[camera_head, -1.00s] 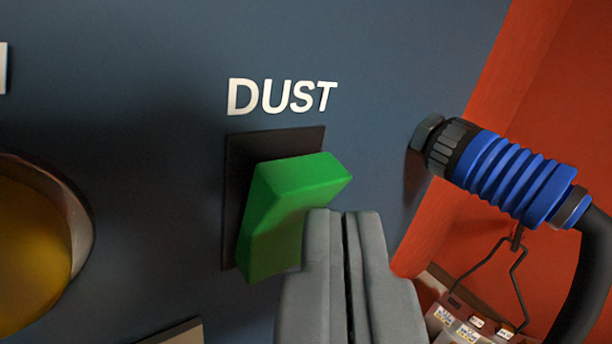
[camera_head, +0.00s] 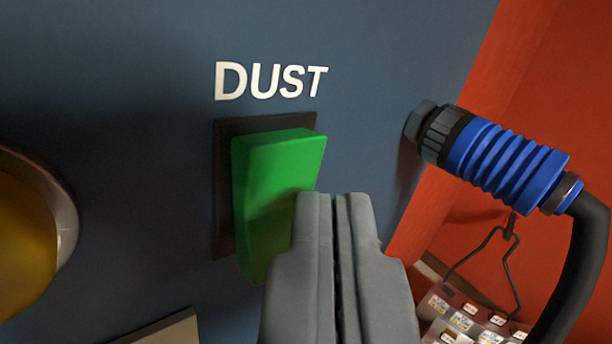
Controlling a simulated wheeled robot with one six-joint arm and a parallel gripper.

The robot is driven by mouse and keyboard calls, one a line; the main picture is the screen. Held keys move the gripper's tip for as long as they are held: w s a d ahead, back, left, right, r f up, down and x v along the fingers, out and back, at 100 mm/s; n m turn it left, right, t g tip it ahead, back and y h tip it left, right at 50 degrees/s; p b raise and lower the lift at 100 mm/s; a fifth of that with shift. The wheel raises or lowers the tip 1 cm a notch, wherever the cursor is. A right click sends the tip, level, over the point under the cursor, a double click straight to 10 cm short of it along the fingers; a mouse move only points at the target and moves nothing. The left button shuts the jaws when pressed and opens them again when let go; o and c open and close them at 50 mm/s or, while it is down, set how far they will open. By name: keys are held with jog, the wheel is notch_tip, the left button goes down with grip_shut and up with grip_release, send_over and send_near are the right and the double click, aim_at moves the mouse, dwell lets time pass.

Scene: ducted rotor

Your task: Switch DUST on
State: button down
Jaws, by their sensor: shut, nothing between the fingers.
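The DUST switch is a green rocker (camera_head: 270,185) in a dark square frame (camera_head: 224,160) on a blue panel (camera_head: 150,90). The white DUST label (camera_head: 270,81) is right above it. The rocker's top now sits closer to the panel and its lower end stands out. My gripper (camera_head: 333,197) is shut and empty. Its tips are in front of the rocker's right side and hide part of its lower right. I cannot tell whether they touch it.
A blue ribbed connector (camera_head: 505,168) with a black cable (camera_head: 575,265) sticks out at the right. A round amber lamp (camera_head: 25,235) is at the left edge. A red wall (camera_head: 550,110) and a hanging card of labels (camera_head: 470,315) are at the right.

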jog(key=shift+s+d+f, duration=0.3)
jog(key=shift+s+d, duration=0.1)
jog(key=shift+s, duration=0.05)
jog(key=shift+d, duration=0.1)
jog(key=s+d+f, duration=0.2)
jog(key=s+d, duration=0.1)
jog(key=shift+s, duration=0.1)
dwell(0.6)
jog(key=s+r+m+h, duration=0.1)
jog(key=s+r, duration=0.1)
jog(key=s, duration=0.8)
jog(key=s+r+m, duration=0.1)
jog(key=s+r, duration=0.1)
jog(key=s, duration=0.7)
jog(key=s+f, duration=0.2)
jog(key=s, duration=0.8)
jog(key=s+f+m+g, duration=0.1)
jog(key=s+f, duration=0.2)
jog(key=s, duration=0.7)
jog(key=shift+s+a+f, duration=0.15)
jog(key=shift+s+a, duration=0.15)
jog(key=shift+a, duration=0.1)
jog(key=shift+w, duration=0.15)
